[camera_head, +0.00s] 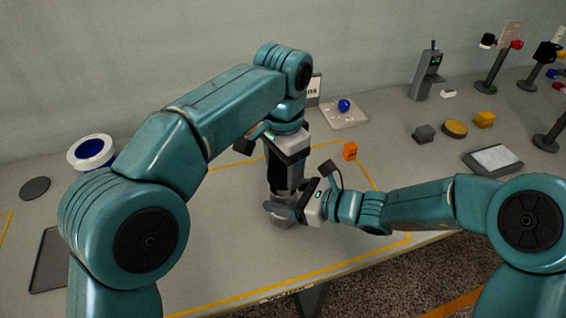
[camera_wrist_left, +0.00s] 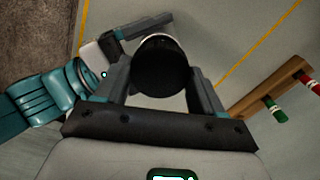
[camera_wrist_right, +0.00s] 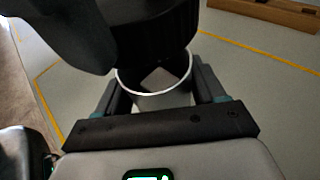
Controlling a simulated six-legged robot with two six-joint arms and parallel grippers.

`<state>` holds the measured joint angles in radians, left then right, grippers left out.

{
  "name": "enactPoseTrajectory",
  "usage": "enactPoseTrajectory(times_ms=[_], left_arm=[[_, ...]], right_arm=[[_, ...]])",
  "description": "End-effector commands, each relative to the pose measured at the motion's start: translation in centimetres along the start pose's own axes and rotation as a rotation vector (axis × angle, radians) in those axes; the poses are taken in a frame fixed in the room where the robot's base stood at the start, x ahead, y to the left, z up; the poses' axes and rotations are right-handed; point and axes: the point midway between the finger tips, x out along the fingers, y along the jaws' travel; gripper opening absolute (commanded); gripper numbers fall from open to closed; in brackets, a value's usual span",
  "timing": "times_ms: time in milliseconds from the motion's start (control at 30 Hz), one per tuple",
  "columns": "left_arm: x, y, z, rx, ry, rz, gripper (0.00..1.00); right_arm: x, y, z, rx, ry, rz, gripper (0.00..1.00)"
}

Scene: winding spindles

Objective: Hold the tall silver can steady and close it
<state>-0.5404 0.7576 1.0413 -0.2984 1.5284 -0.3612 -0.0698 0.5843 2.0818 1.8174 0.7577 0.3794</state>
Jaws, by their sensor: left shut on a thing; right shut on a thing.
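The tall silver can (camera_wrist_right: 160,100) stands upright on the table inside the yellow outline; it shows low in the head view (camera_head: 283,222). My right gripper (camera_head: 284,208) is shut on it from the side, with a finger on each side of the can in the right wrist view (camera_wrist_right: 155,85). My left gripper (camera_head: 286,182) points down from above and is shut on a round black lid (camera_wrist_left: 162,68). In the right wrist view the lid (camera_wrist_right: 155,35) is over the can's mouth, with part of the bright rim and the inside showing below it.
An orange block (camera_head: 350,151) lies to the right inside the outline. A wooden rack with green and red pegs (camera_wrist_left: 270,88) shows in the left wrist view. A blue-and-white roll (camera_head: 91,152) is at the left. Stands and small blocks are at the back right.

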Motion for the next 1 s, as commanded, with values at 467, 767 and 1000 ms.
enactPoseTrajectory(times_ms=[467,767,1000], left_arm=[[1.4,0.0,0.0,-0.001,0.0,0.0,0.4],[1.4,0.0,0.0,-0.001,0.0,0.0,0.4],[1.8,0.0,0.0,-0.001,-0.001,0.0,0.4]], right_arm=[[0.0,0.0,-0.1,0.0,0.003,0.0,0.14],[0.0,0.0,-0.1,0.001,0.003,0.0,0.14],[0.0,0.0,-0.1,0.001,0.003,0.0,0.14]])
